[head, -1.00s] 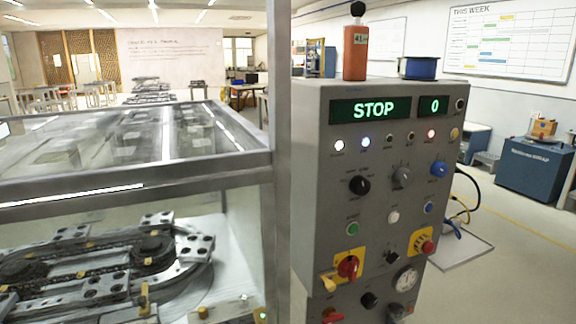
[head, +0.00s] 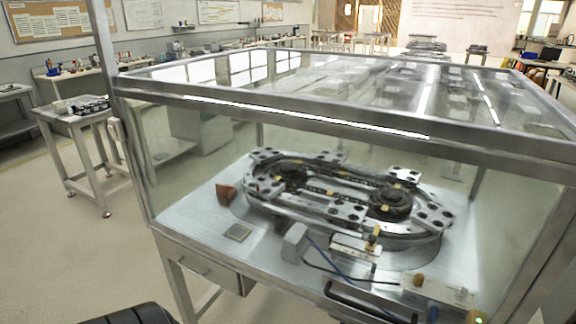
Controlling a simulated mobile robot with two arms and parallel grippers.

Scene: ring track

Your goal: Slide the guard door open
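The guard door (head: 250,210) is the clear front panel of a metal-framed enclosure in the head view. It appears closed across the front, with the ring track visible behind it. A dark bar handle (head: 368,304) sits low on the front, right of the middle, and runs down toward the bottom edge of the picture. The ring track (head: 330,205) is an oval with dark wheels and several metal carriers, on a pale plate inside. Neither of my grippers is in view, so no gripper is seen at the handle.
A drawer unit (head: 205,270) hangs under the enclosure's left front. A small metal side table (head: 85,120) stands to the left, with open floor (head: 60,250) in front of it. A thin metal post (head: 106,50) rises at the enclosure's left corner. Workbenches line the back wall.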

